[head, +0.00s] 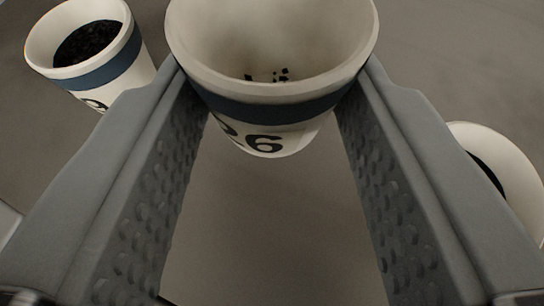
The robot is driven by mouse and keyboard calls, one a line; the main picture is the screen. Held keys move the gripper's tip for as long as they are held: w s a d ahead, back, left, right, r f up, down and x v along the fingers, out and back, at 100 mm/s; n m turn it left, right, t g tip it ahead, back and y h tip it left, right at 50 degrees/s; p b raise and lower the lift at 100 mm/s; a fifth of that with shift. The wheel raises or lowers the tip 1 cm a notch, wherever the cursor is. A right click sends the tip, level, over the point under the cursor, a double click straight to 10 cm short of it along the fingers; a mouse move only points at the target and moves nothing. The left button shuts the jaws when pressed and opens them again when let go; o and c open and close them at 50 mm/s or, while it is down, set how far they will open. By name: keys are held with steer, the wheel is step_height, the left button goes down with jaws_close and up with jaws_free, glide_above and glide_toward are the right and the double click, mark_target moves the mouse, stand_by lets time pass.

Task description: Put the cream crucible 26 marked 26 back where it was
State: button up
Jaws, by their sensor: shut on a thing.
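The cream crucible 26 (265,138) has a dark blue band and the dark number 26 on its side. It is at the top middle of the head view, its far rim cut off by the top edge. A few small dark grains lie inside it. My gripper (272,92) is shut on the crucible, with one grey textured finger on each side. The crucible looks upright. I cannot tell whether its base touches the surface below.
Another cream crucible (112,72) with a blue band and dark granules stands at the upper left. A third cream vessel (515,165) with dark contents is at the right, partly hidden by my right finger. The grey surface (270,230) between the fingers is bare.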

mark_target(271, 185)
steer(key=shift+f, duration=1.5)
steer(key=shift+f, duration=0.1)
steer(key=o, duration=0.7)
steer(key=shift+s+r, duration=0.2)
steer(key=shift+s, duration=0.05)
steer(key=v, duration=1.1)
steer(key=shift+s+r, duration=0.1)
steer(key=shift+s, duration=0.15)
